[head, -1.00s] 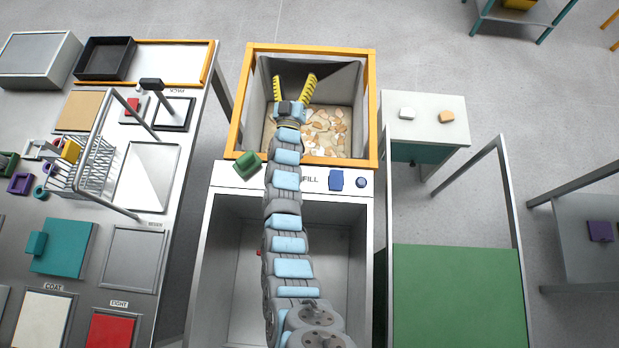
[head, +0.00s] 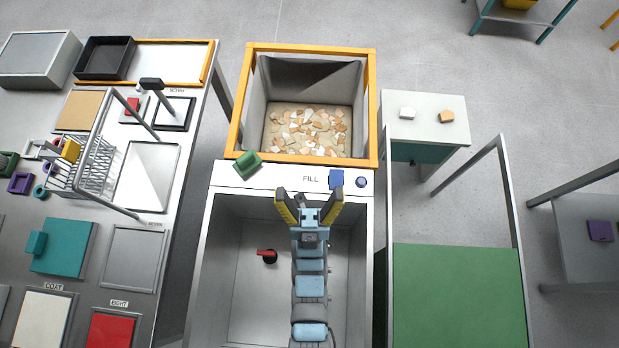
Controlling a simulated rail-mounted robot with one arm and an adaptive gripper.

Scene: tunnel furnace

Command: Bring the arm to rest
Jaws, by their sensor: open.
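My gripper (head: 309,198) is open and empty, with its two yellow-and-dark fingers spread apart. It is over the open grey cabinet (head: 226,262), just below the white ledge marked FILL (head: 283,178) in the picture. My arm comes up from the bottom edge of the head view, short and nearly straight. How high the gripper is above the cabinet I cannot tell. The bin with an orange frame (head: 311,49) stands beyond the ledge and holds pale and orange chips (head: 312,130).
A red-handled valve (head: 268,255) sits in the cabinet, left of my arm. A green block (head: 247,164) and a blue block (head: 337,179) are on the ledge. A wire basket (head: 88,165) stands on the left bench. A green-topped table (head: 458,295) is at right.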

